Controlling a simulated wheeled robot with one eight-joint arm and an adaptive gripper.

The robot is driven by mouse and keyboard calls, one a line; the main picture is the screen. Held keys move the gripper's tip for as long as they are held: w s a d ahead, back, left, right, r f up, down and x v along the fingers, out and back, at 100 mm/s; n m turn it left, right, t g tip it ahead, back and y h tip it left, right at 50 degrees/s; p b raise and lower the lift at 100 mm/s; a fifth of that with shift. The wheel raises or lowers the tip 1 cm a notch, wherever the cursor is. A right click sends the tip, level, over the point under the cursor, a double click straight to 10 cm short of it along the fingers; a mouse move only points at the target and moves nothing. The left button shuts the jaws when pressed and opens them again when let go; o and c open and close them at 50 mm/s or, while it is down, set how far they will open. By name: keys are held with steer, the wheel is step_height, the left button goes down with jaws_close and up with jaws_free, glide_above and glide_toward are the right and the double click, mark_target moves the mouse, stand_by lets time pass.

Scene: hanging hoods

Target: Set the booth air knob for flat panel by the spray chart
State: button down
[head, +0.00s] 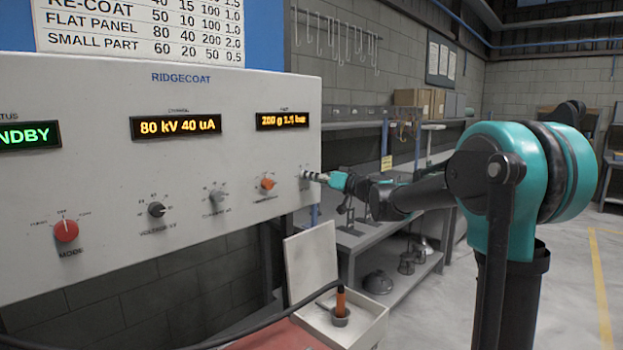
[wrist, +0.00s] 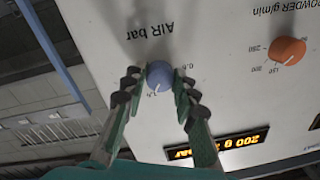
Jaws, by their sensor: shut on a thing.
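The blue air knob (wrist: 160,75) sits on the white panel under the label "AIR bar", upside down in the wrist view. My gripper (wrist: 157,88) has its fingers on both sides of this knob and is shut on it. In the head view my gripper (head: 316,177) reaches the panel's right edge and hides most of the knob. The spray chart (head: 140,30) shows a FLAT PANEL row reading 80, 40, 200, 2.0; its column heads are out of view. The right display (head: 283,121) shows 200 g and a bar value, seemingly 1.1 or near it, blurred.
The orange powder knob (wrist: 287,51) is beside the air knob. Grey (head: 217,196), black (head: 156,209) and red (head: 66,231) knobs lie farther left. Another display (head: 176,126) reads 80 kV 40 uA. An open box (head: 370,318) stands below the panel.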

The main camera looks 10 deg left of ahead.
steer(key=m, duration=1.1)
steer(key=shift+t, duration=0.3)
stand_by(0.4)
steer(key=c, duration=1.2)
jaws_free()
steer(key=shift+s, duration=0.1)
steer(key=v, duration=1.2)
